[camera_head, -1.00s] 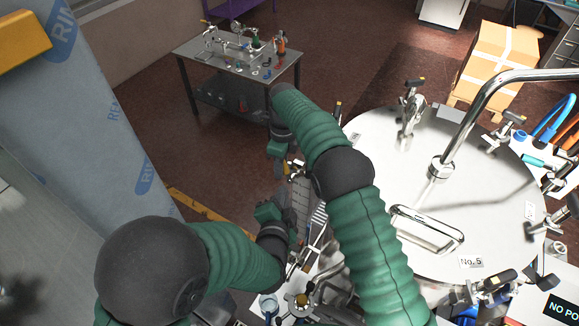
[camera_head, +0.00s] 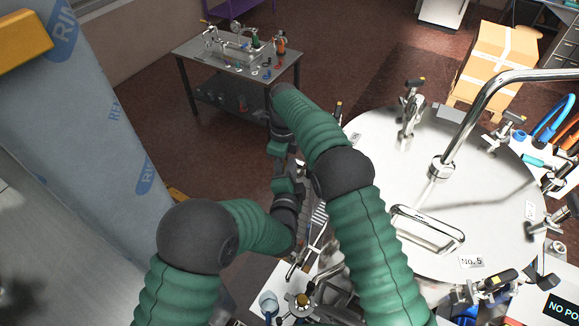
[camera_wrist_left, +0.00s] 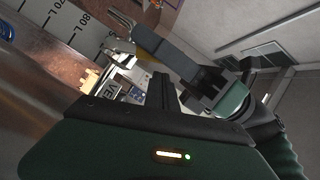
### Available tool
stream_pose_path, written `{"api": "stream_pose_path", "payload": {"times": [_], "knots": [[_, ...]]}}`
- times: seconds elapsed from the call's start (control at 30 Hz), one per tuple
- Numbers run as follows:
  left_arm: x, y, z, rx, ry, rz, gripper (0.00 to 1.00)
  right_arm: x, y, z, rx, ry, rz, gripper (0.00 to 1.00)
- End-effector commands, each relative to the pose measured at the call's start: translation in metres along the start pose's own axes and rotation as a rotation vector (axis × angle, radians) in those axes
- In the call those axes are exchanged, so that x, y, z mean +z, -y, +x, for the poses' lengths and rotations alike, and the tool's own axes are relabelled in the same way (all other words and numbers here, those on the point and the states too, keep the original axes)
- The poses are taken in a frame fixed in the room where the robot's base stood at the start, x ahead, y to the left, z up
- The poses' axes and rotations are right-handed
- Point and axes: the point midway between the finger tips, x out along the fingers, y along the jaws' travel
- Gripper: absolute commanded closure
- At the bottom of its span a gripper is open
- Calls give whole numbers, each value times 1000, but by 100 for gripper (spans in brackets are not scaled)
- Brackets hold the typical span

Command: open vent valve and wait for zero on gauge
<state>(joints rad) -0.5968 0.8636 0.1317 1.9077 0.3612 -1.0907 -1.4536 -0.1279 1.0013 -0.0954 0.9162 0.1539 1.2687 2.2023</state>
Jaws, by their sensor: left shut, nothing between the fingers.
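My left gripper (camera_head: 290,170) is shut and empty beside the left rim of the round steel vessel lid (camera_head: 380,150). My right gripper (camera_head: 279,152) comes down from above, close to the left one; its fingers are hidden. In the left wrist view, my left fingers (camera_wrist_left: 165,92) point up the picture, and a dark and green gripper part (camera_wrist_left: 235,100) lies close to the right. A small fitting with a brass-coloured knob (camera_head: 301,300) stands at the vessel's near left. I cannot make out which fitting is the vent valve, or a readable gauge by the hands.
A metal table (camera_head: 238,60) with small fittings stands at the back left. A curved steel pipe (camera_head: 475,110) and a handle (camera_head: 428,228) rise from the lid, with clamps around its rim. A cardboard box (camera_head: 495,65) stands behind. A film-wrapped panel (camera_head: 85,110) is on the left.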

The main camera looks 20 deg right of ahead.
Motion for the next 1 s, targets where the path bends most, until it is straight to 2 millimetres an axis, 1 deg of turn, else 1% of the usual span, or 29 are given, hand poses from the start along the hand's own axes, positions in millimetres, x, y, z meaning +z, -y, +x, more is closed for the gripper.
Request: {"api": "stream_pose_path", "payload": {"times": [0.03,0.1,0.4,0.57,0.77,0.8,0.93,1.0], "knots": [[4,0,1,0,1,0,100,2,3,-4,-12,8,1,100],[6,0,1,0,0,0,100,2,3,-4,-13,8,1,100],[7,0,1,0,-1,-1,100,2,3,-5,-13,9,1,100],[19,2,5,0,1,0,100,2,3,-5,-14,9,1,100],[24,3,6,-1,9,-1,100,1,3,-5,-12,6,1,100],[24,3,6,-1,11,-1,100,1,3,-5,-12,5,1,75],[27,3,6,0,14,-2,100,0,3,-4,-9,1,2,58],[27,3,6,0,15,-2,100,-1,2,-4,-7,-2,2,56]]}}
